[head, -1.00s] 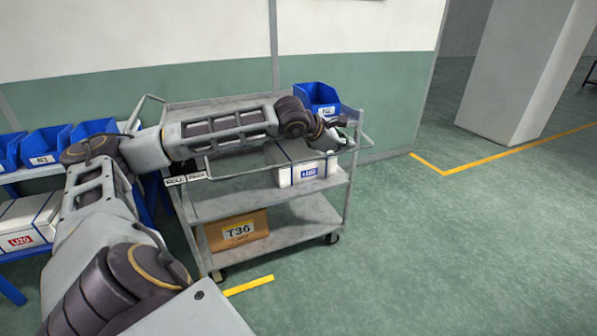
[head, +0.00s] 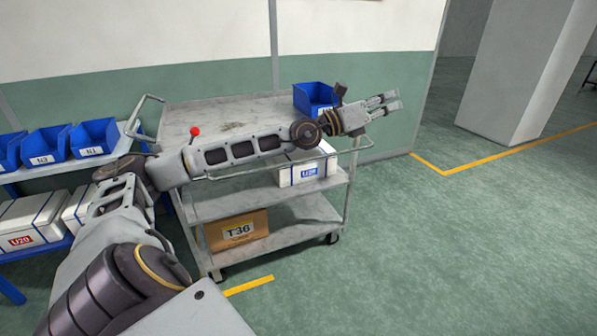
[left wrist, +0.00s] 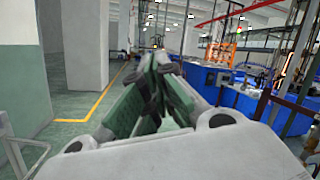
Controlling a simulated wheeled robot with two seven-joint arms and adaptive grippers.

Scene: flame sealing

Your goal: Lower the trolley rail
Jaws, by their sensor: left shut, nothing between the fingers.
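The grey trolley (head: 178,122) stands against the wall, with three shelves. A thin rail (head: 352,148) runs along its near side just below top-shelf height; my left arm hides part of it. A raised handle loop (head: 150,108) is at the trolley's left end. A red ball knob (head: 195,131) shows just above my left forearm. My left gripper (head: 392,102) is beyond the trolley's right end, above and apart from the rail, pointing right. It is shut and empty; its fingers (left wrist: 157,72) also show in the left wrist view. My right gripper is not in view.
A blue bin (head: 314,97) stands on the top shelf. A white box (head: 306,172) is on the middle shelf and a T36 carton (head: 238,232) on the bottom one. A rack with blue bins (head: 95,138) is at left. The floor at right is clear.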

